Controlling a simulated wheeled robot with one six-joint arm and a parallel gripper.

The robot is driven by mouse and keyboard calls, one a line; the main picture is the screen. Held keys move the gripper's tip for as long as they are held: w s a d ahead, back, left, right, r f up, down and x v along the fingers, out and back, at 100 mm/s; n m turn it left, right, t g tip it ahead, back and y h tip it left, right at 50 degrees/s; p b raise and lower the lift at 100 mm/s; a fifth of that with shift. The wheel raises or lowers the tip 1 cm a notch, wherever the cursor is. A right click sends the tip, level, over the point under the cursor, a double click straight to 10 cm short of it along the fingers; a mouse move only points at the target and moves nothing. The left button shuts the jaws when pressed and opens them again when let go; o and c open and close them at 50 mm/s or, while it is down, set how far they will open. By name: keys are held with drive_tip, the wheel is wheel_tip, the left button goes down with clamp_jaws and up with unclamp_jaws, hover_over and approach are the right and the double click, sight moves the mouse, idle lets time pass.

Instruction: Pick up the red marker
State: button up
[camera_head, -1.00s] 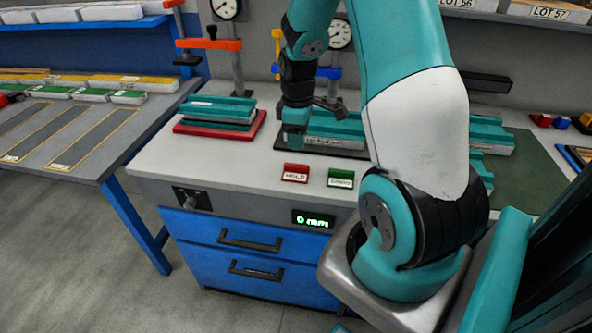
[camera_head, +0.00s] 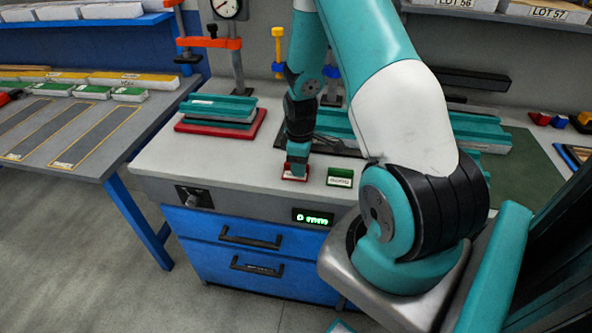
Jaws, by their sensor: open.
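The red marker (camera_head: 293,178) is a small red block with a white label, on the front part of the grey worktop. My gripper (camera_head: 297,170) points down right over it, with the fingertips at its top. The gripper and wrist hide the marker's upper part, and I cannot tell whether the fingers touch it. The gripper is open. A green marker (camera_head: 340,177) of like shape, with a white label, stands just to the right, apart from the gripper.
Teal panels lie on a red tray (camera_head: 258,122) at the back left of the worktop (camera_head: 165,160). More teal panels (camera_head: 340,124) lie behind my gripper. A green mat (camera_head: 535,165) is at the right. The worktop left of the marker is clear.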

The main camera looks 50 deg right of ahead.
clamp_jaws()
drive_tip(key=shift+r, duration=0.1)
